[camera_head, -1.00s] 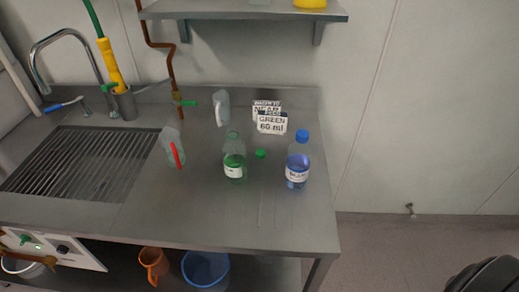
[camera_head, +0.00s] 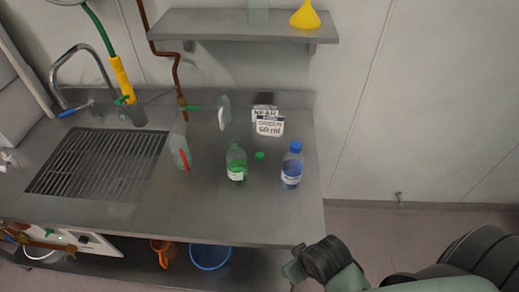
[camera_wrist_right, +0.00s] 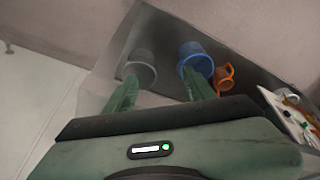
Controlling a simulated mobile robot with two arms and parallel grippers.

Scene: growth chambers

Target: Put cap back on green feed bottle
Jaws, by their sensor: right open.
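The green feed bottle (camera_head: 236,166) stands upright and uncapped on the steel bench in the head view, with green liquid low inside and a white label. A small green cap (camera_head: 259,155) lies on the bench just right of it. A blue-capped bottle (camera_head: 291,168) with blue liquid stands further right. My right gripper (camera_head: 292,272) shows beyond the bench's front right corner, well short of the bottles. In the right wrist view its two fingers (camera_wrist_right: 160,90) are spread with nothing between them. My left gripper is not in view.
Signs (camera_head: 269,122), one reading GREEN 60 ml, stand behind the bottles. Clear jugs (camera_head: 180,152) stand left, beside the sink grate (camera_head: 97,162). A shelf (camera_head: 237,26) holds a yellow funnel (camera_head: 305,16). Below are a blue bucket (camera_head: 210,257) and orange jug (camera_head: 163,252). The bench front is clear.

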